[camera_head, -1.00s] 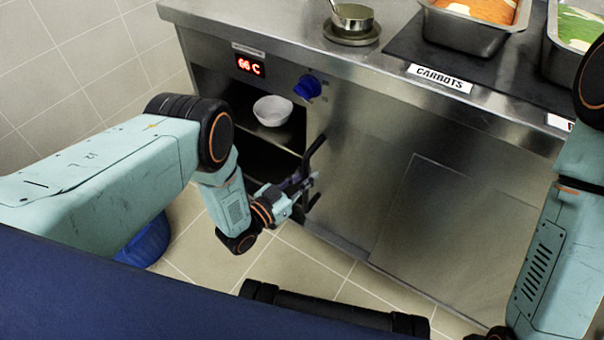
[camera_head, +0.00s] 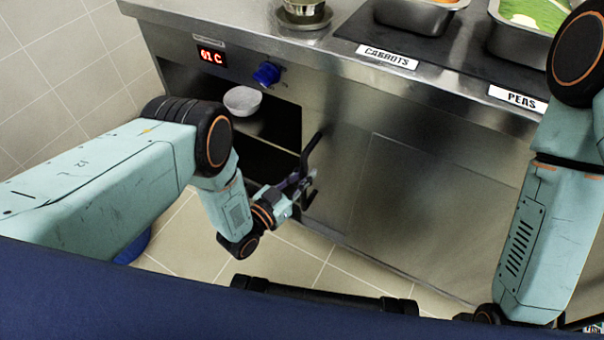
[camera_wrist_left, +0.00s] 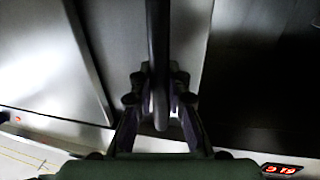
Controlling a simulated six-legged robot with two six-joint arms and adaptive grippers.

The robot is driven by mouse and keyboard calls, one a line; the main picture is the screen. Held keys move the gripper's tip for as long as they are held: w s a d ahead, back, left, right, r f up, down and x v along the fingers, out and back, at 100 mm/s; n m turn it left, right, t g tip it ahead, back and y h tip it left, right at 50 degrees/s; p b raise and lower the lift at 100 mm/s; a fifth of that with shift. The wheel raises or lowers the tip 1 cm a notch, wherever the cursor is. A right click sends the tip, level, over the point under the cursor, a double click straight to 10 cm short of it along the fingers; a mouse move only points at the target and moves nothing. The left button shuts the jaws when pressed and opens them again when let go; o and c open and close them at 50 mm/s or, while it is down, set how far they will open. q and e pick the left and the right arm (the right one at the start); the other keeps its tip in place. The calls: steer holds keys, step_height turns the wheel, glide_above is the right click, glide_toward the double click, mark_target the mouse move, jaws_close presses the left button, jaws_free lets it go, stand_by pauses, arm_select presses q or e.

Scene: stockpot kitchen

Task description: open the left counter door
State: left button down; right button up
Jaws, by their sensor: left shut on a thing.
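The left counter door (camera_head: 340,190) is a steel panel on the counter front, with a dark bar handle (camera_head: 313,143) near its left edge. To its left the compartment (camera_head: 262,160) stands partly open. My left gripper (camera_head: 308,184) is shut on the handle, low on the bar. In the left wrist view the handle (camera_wrist_left: 158,40) runs upright between the fingers (camera_wrist_left: 160,90), with the dark opening on the right and steel panels on the left. My right arm shows at the right of the head view, but its gripper is not in view.
A white bowl (camera_head: 242,101) sits on a shelf inside the compartment. Above are a blue knob (camera_head: 267,73) and a red display (camera_head: 212,56). A pot (camera_head: 303,12) and food trays (camera_head: 415,15) stand on the counter top. Tiled floor (camera_head: 290,250) is clear before the counter.

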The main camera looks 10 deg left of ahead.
arm_select(q)
steer(key=shift+s+f, duration=0.1)
stand_by(0.3)
steer(key=c, duration=1.3)
jaws_free()
steer(key=shift+d, duration=0.1)
steer(key=v, duration=1.2)
